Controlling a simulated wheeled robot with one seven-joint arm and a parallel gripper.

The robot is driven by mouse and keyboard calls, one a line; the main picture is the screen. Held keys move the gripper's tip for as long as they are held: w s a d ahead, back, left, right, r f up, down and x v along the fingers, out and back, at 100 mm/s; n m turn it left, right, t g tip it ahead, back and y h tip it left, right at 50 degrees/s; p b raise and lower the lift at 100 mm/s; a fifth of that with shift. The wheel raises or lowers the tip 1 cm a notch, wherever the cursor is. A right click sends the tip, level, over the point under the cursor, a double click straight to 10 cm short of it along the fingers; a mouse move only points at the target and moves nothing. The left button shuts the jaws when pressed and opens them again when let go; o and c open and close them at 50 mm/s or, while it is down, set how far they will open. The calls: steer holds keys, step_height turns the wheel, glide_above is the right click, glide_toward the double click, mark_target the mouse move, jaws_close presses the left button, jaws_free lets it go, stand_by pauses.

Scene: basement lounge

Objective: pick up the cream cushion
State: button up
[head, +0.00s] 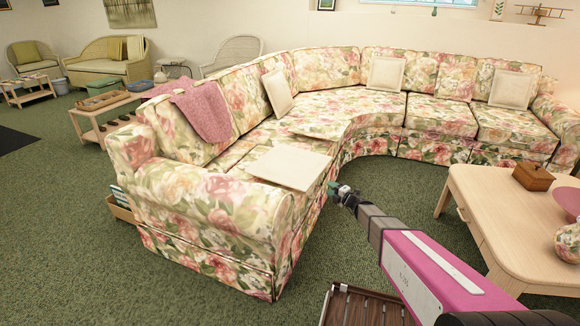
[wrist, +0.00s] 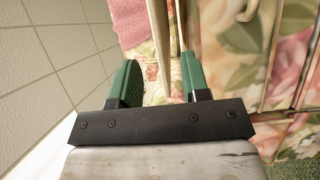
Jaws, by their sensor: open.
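A cream cushion (head: 290,166) lies flat on the near seat of the floral sofa, its right corner overhanging the seat's front edge. My gripper (head: 335,190), with green fingers, is just beyond that right corner, beside the seat's front edge. In the wrist view my gripper (wrist: 160,80) is open. A thin cream edge, apparently the cushion's (wrist: 159,40), shows edge-on between and ahead of the fingers. I cannot tell whether either finger touches it.
More cream cushions lean on the curved floral sofa (head: 225,190), one at the left back (head: 278,91). A pink throw (head: 203,112) hangs over the backrest. A wooden coffee table (head: 500,205) stands right of my arm. A slatted wooden piece (head: 362,308) is at the bottom. Green carpet is open between.

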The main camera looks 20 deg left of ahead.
mark_target(316, 178)
steer(key=shift+r+x, duration=0.15)
steer(key=shift+x, duration=2.4)
steer(key=shift+r+x, duration=0.2)
steer(key=shift+x, duration=2.35)
jaws_close()
